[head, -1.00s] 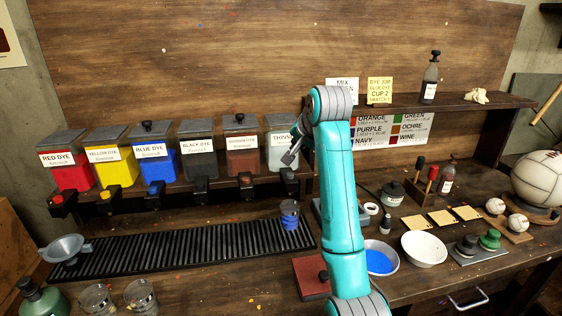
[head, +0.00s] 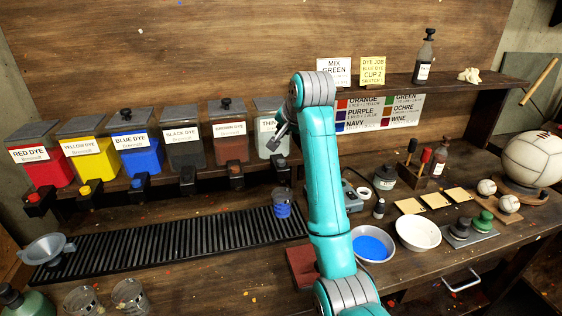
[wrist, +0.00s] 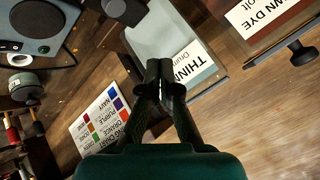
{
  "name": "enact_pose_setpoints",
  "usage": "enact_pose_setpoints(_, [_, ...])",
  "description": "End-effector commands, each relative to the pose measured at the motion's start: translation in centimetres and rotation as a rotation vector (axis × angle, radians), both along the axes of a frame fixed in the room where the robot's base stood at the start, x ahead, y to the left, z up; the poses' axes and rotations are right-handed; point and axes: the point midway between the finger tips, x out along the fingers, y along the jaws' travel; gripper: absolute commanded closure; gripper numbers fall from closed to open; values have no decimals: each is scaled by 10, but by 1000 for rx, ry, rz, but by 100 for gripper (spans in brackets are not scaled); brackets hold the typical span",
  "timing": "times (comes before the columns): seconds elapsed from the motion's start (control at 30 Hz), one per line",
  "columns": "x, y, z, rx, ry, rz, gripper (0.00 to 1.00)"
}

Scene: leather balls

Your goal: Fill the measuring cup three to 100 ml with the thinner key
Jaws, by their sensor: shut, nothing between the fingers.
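The thinner dispenser (head: 270,140) is the pale grey box at the right end of the dye row. Its black tap and key (head: 281,171) sit below it; a dark tap part (wrist: 125,10) shows at the top of the wrist view. A measuring cup (head: 282,203) with blue bands or content stands on the black grate beneath that tap; its number and level are unreadable. My gripper (head: 279,142) is shut and empty near the thinner dispenser's front. In the wrist view its fingertips (wrist: 158,85) meet in front of the dispenser, near its label; contact cannot be told.
Two clear cups (head: 82,300) (head: 130,296) and a funnel (head: 48,249) are at left. The brown dye dispenser (head: 230,143) is beside the thinner. Right of my arm are a blue-filled bowl (head: 373,245) and a white bowl (head: 418,233). The grate (head: 170,243) is mostly clear.

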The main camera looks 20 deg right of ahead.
Motion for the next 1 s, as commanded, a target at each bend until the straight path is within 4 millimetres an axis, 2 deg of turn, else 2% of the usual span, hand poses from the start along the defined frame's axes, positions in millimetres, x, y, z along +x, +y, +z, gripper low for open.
enact_pose_setpoints(0.3, [0, 0, -41, 0, 1, 0, 100])
enact_pose_setpoints(0.5, [0, 0, -57, 0, 0, 0, 100])
enact_pose_setpoints(1.0, [0, 0, -62, 0, -1, -1, 100])
